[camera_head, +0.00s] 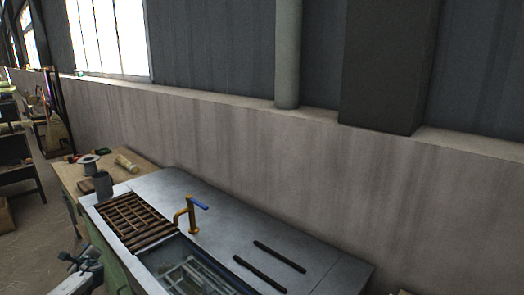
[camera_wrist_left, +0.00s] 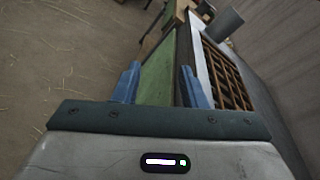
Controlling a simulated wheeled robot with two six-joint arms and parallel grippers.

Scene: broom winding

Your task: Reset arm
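My left gripper (camera_head: 78,260) is at the lower left of the head view, beside the left end of the metal sink counter (camera_head: 240,212). In the left wrist view its two blue fingers (camera_wrist_left: 158,88) stand wide apart with nothing between them. Beyond the fingers the wrist view shows the green side (camera_wrist_left: 158,80) of the counter and the floor (camera_wrist_left: 60,60). My right gripper is not in either view.
A brown wooden rack (camera_head: 133,222) lies on the counter's left part, beside a brass tap (camera_head: 186,214) and the sink basin. A grey cup (camera_head: 103,186) stands behind the rack. A wooden table (camera_head: 75,178) adjoins the counter. Floor at left is open.

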